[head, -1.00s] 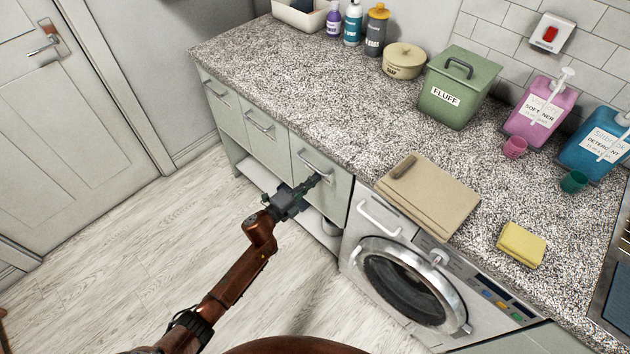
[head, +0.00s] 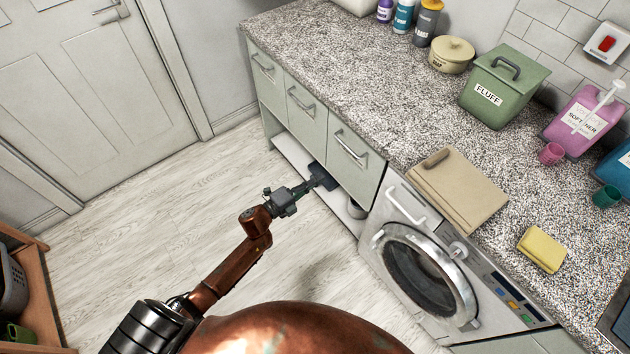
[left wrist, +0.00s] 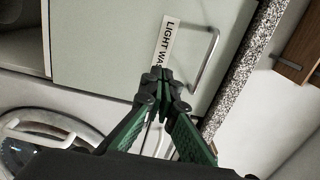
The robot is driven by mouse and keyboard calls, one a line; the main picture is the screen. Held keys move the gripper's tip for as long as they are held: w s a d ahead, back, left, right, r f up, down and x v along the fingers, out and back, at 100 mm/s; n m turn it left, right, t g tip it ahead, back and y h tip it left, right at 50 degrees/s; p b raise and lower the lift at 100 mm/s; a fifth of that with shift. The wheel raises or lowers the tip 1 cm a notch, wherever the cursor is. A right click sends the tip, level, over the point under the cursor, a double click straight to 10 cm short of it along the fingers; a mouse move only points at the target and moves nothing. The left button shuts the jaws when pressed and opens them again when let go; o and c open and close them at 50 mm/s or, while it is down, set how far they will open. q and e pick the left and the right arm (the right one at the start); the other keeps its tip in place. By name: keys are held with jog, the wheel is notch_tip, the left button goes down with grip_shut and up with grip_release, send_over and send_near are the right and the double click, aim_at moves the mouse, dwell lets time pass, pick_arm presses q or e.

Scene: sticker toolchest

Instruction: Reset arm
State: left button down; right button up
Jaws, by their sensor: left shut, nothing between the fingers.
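My left gripper (head: 322,178) is shut and empty, in front of the lower part of a pale cabinet drawer (head: 354,172), just above the open shelf. In the left wrist view its closed fingers (left wrist: 158,76) point at a pale drawer front (left wrist: 110,45) with a label that partly reads "LIGHT WA". That drawer's metal bar handle (left wrist: 206,58) is to the right of the fingers and apart from them. In the head view the handle (head: 348,149) is above the gripper. The drawer looks closed. My right gripper is in neither view.
A washing machine (head: 425,270) stands right of the drawers. The speckled counter (head: 390,120) holds a green FLUFF bin (head: 500,90), a cutting board (head: 455,190), a yellow sponge (head: 541,250) and bottles. The pale floor (head: 150,210) to the left is clear, up to a wooden shelf (head: 30,270).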

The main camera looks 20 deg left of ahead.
pick_arm(q)
jog(key=shift+s+a, duration=0.2)
jog(key=shift+s, duration=0.15)
